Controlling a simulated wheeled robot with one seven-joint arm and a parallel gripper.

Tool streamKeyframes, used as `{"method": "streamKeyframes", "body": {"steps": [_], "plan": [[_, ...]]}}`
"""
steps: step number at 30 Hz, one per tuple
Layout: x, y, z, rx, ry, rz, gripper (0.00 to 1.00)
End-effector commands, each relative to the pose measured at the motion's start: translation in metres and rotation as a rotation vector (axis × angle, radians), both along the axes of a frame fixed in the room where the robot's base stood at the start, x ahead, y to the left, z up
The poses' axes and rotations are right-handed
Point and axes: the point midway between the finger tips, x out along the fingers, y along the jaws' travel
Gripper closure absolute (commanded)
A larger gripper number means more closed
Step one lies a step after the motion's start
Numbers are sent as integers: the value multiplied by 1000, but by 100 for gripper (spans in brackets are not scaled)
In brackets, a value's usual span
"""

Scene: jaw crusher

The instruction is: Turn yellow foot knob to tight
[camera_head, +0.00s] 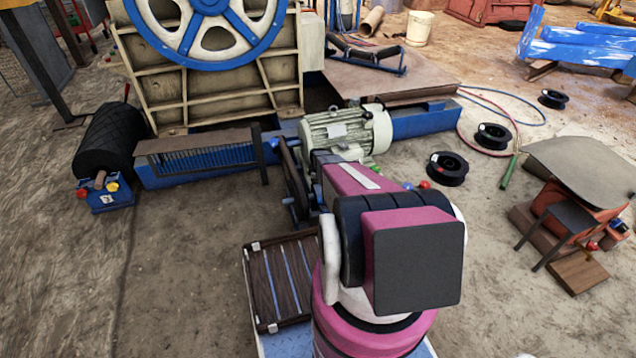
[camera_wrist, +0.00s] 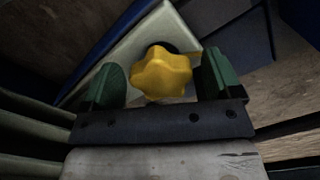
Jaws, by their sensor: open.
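The yellow foot knob (camera_wrist: 162,74) is a lobed star knob in the wrist view, mounted on a pale plate (camera_wrist: 130,55) with a dark round opening behind it. A small yellow pointed piece shows at its right side. My gripper (camera_wrist: 164,82) is open, with one green finger on each side of the knob. In the head view my arm hides the gripper and this knob. The cream motor (camera_head: 345,130) stands just beyond my arm.
A blue base beam (camera_head: 200,165) runs behind my arm, with a crusher body and blue flywheel (camera_head: 210,30) beyond. A dark slatted crate (camera_head: 282,283) stands at my left. Black spools (camera_head: 447,168) and a hose lie at right. Open dirt floor lies at left.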

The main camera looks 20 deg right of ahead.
Motion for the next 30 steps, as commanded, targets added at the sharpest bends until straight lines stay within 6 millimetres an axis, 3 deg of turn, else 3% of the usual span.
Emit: {"method": "streamKeyframes", "body": {"steps": [3, 8, 20, 30], "plan": [[0, 0, 0, 0, 0, 0, 16], [0, 0, 1, 0, 0, 0, 66], [0, 0, 1, 1, 1, -50, 65], [-2, 1, 1, 1, 1, -289, 65]]}}
